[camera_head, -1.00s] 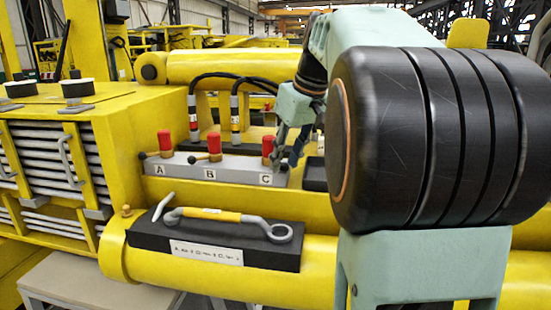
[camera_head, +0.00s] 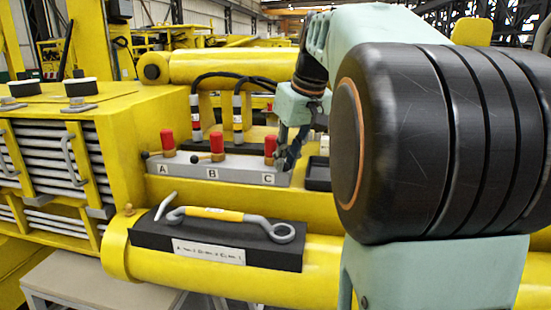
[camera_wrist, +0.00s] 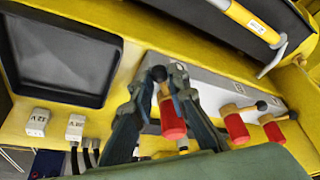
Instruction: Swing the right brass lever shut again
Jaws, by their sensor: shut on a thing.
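A grey valve block (camera_head: 240,174) marked A, B and C carries three red-capped valves with brass levers. The right valve's red cap (camera_head: 270,146) is at C, with my gripper (camera_head: 284,164) just to its right. In the wrist view, my gripper's two dark fingers (camera_wrist: 163,76) straddle this red cap (camera_wrist: 172,118). Their tips are shut on the right brass lever (camera_wrist: 164,91) near its black knob (camera_wrist: 158,73). The fingers partly hide the lever. The middle lever (camera_head: 200,157) and the left lever (camera_head: 153,155) point left in the head view.
A black tray (camera_head: 317,174) lies right of the block. Black hoses (camera_head: 238,80) rise behind it. A yellow-gripped wrench (camera_head: 215,213) lies on a black holder (camera_head: 150,236) in front. White labelled connectors (camera_wrist: 75,128) stand near the tray.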

